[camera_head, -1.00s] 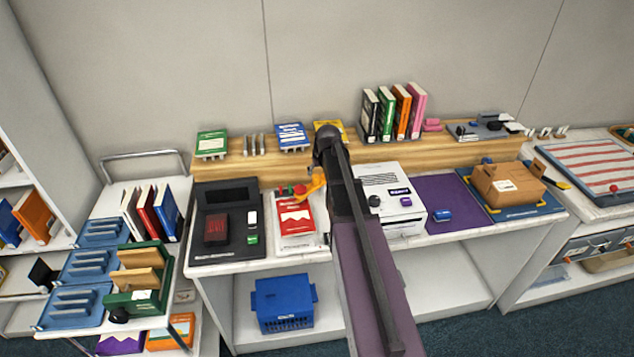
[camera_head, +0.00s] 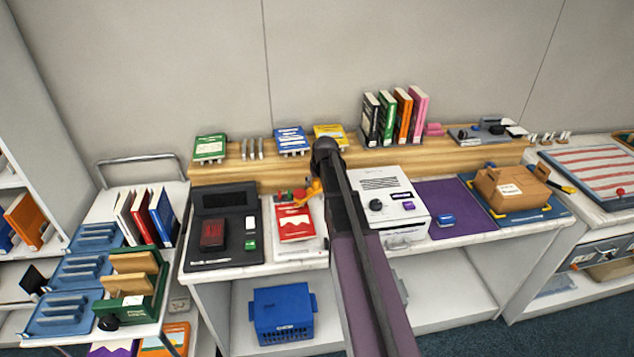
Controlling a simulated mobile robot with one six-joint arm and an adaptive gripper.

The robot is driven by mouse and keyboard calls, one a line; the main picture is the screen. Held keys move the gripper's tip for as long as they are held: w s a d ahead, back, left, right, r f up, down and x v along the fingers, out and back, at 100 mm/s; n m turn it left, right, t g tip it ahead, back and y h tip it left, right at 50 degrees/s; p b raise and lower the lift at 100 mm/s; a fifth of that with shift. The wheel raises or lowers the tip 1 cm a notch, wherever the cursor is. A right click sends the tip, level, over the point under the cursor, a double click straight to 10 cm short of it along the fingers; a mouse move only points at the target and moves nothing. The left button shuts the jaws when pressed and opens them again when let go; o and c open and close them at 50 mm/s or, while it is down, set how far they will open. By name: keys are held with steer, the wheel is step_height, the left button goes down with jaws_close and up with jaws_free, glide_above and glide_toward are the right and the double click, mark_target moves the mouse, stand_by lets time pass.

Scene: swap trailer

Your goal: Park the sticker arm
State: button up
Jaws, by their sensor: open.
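An orange piece (camera_head: 315,188), which looks like the sticker arm, shows at the upper right of a white station (camera_head: 312,247). My own arm partly covers it, so its full shape and position are unclear. A red book (camera_head: 295,222) with a white label lies on this station, with small red and green parts (camera_head: 291,195) at its top edge. My arm reaches up from the bottom middle, and its dark joint is just right of the orange piece. My gripper is hidden behind the arm, so contact cannot be seen.
A black scanner-like unit (camera_head: 222,228) stands left of the station and a white machine (camera_head: 390,183) right of it. A wooden ledge (camera_head: 360,158) behind holds books. A purple mat (camera_head: 440,198) and a cardboard box (camera_head: 511,189) are farther right. A blue crate (camera_head: 283,312) sits below.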

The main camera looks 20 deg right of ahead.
jaws_close()
steer(key=shift+a, duration=0.2)
